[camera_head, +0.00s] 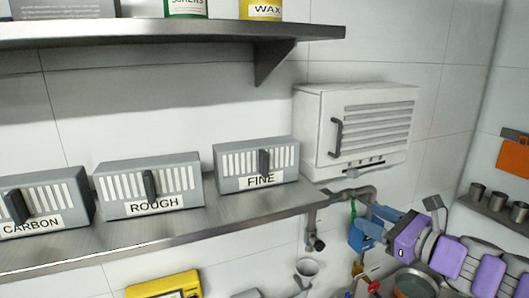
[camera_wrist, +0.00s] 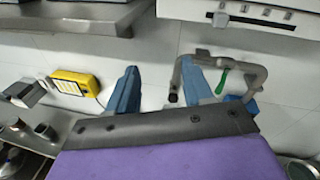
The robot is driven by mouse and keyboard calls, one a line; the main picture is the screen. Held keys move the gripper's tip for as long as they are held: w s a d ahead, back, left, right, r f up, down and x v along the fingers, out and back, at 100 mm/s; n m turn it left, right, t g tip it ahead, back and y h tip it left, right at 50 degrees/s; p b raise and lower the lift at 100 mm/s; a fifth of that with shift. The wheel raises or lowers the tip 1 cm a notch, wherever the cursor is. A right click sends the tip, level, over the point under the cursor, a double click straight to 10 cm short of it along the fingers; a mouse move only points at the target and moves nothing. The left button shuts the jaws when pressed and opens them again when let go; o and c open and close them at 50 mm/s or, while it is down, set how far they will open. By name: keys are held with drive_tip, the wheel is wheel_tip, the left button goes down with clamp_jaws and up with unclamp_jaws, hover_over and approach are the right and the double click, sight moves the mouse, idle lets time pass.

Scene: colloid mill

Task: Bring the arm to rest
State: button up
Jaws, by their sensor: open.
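My gripper (camera_head: 366,224) is at the lower right in the head view, at the end of my purple and grey arm. Its blue fingers also show in the wrist view (camera_wrist: 162,88), apart with a gap of white wall between them. Nothing is held between them. A grey bent pipe (camera_head: 352,194) on the wall is close to the fingers; in the wrist view the pipe (camera_wrist: 222,60) overlaps the right finger. I cannot tell whether they touch.
A metal shelf (camera_head: 165,236) carries grey boxes labelled CARBON (camera_head: 45,205), ROUGH (camera_head: 150,188) and FINE (camera_head: 257,165). A white louvred cabinet (camera_head: 352,125) hangs right of it. A yellow device (camera_head: 163,285) is below. Metal cups (camera_head: 497,201) stand on a right-hand shelf.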

drive_tip(key=s+a+f+n+g+y+b, duration=0.1)
drive_tip(key=s+a+f+n+g+b, duration=0.4)
drive_tip(key=a+f+n, duration=0.5)
drive_tip(key=s+a+f+n+g+b, duration=0.2)
drive_tip(key=s+a+f+n+g, duration=0.3)
drive_tip(key=s+a+f, duration=0.45)
drive_tip(key=s+a+f+n+g+h+b, duration=0.1)
drive_tip(key=s+f+n+g+h+b, duration=0.35)
drive_tip(key=s+f+n, duration=0.4)
drive_tip(key=s+d+f+n+g+h+b, duration=0.2)
drive_tip(key=s+d+f+n+h+b, duration=0.2)
drive_tip(key=s+d+f, duration=0.3)
drive_tip(key=shift+s+d+f+h, duration=0.25)
drive_tip(key=shift+s+f+h, duration=0.3)
drive_tip(key=shift+s, duration=0.65)
